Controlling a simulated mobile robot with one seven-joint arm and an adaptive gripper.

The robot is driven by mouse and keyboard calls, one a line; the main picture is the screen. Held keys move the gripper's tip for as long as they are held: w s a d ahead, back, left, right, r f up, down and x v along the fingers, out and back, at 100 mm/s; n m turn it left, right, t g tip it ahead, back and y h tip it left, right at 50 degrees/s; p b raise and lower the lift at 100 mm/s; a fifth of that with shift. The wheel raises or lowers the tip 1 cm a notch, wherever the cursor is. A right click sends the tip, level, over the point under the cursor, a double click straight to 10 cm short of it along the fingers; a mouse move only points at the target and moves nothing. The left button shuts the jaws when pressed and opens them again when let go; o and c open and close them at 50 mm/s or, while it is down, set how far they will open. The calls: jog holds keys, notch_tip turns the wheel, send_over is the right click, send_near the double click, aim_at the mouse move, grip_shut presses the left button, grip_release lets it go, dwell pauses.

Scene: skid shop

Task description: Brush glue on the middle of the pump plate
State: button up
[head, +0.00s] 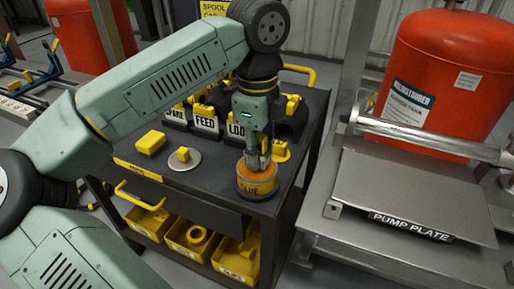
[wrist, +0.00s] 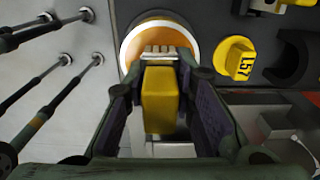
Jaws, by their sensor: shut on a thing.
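My gripper (head: 262,152) is above the front right of the black cart, pointing down. It is shut on a brush with a yellow handle (wrist: 159,100) and pale bristles (wrist: 158,52). The bristles are over or in the pot's mouth; I cannot tell how deep. The pump plate (head: 400,190) is a bare grey metal plate to the right, with a "PUMP PLATE" label on its front edge.
A metal disc with a yellow knob (head: 184,159) and a yellow block (head: 151,142) lie on the cart (head: 215,185). Labelled holders (head: 206,123) stand at its back. Yellow bins (head: 188,235) fill the lower shelf.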

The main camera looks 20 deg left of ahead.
jog(key=shift+f+b, duration=0.6)
jog(key=shift+b, duration=0.15)
dwell(2.2)
jog(key=shift+r+p, duration=2.1)
jog(key=shift+r, duration=1.45)
